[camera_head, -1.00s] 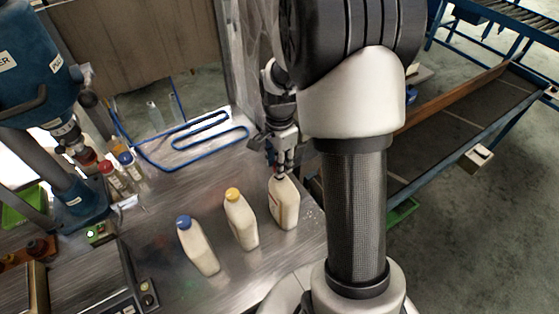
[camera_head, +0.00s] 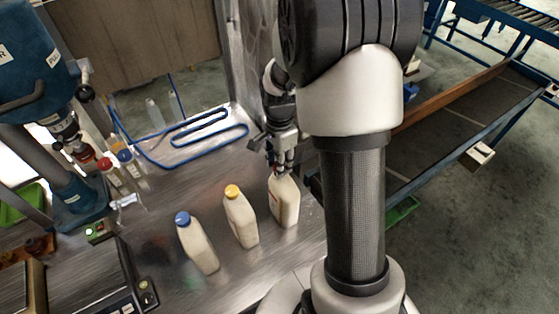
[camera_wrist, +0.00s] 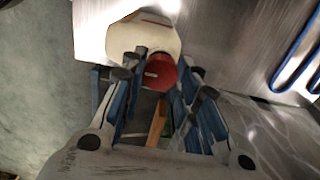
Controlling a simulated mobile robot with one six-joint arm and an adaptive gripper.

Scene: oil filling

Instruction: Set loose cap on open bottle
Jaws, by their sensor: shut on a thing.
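The open bottle (camera_head: 285,204) is a cream-white bottle upright on the metal table, rightmost of a row of three. My gripper (camera_head: 284,167) points down right over its top. In the wrist view my gripper (camera_wrist: 160,78) is shut on a red cap (camera_wrist: 162,73), held between the blue-sided fingers. The cap overlaps the edge of the pale bottle (camera_wrist: 142,40) there. I cannot tell whether the cap touches the neck. The fingers hide the neck and the cap in the head view.
A yellow-capped bottle (camera_head: 241,217) and a blue-capped bottle (camera_head: 197,243) stand to the left. A blue tube rack (camera_head: 200,137) lies behind. Small red-capped and blue-capped vials (camera_head: 107,170) stand beside the blue machine (camera_head: 72,190). The table's right edge is close to the open bottle.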

